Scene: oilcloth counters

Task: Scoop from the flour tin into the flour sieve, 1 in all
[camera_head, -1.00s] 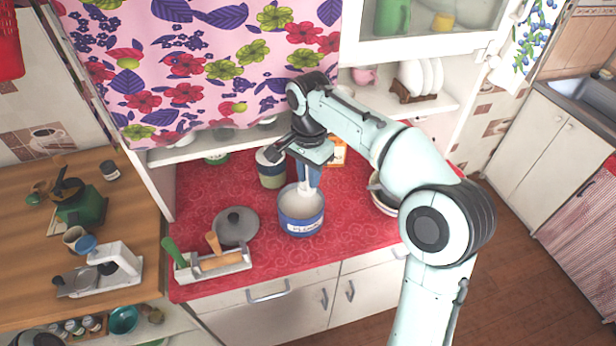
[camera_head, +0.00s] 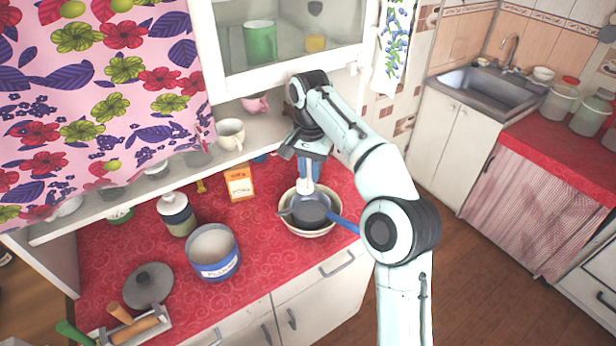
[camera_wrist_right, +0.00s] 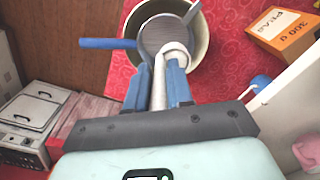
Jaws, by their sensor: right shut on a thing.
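The flour tin (camera_head: 216,268) stands open on the red cloth, blue and white with a pale inside. The flour sieve (camera_head: 311,210), grey with a blue handle, rests across a cream bowl (camera_head: 291,229) to the tin's right. My right gripper (camera_head: 309,172) points down above the sieve, shut on the pale scoop (camera_head: 308,187). In the right wrist view the scoop (camera_wrist_right: 174,56) lies over the sieve's mesh (camera_wrist_right: 158,36), between the blue fingers (camera_wrist_right: 160,85). I cannot tell whether the scoop holds flour or touches the mesh. My left gripper is out of view.
An orange box (camera_head: 239,184) and a lidded jar (camera_head: 177,214) stand behind the tin. A grey lid (camera_head: 148,288) and a tool caddy (camera_head: 150,325) lie at front left. A shelf (camera_head: 265,135) with a cup overhangs the back. Red cloth is clear between tin and bowl.

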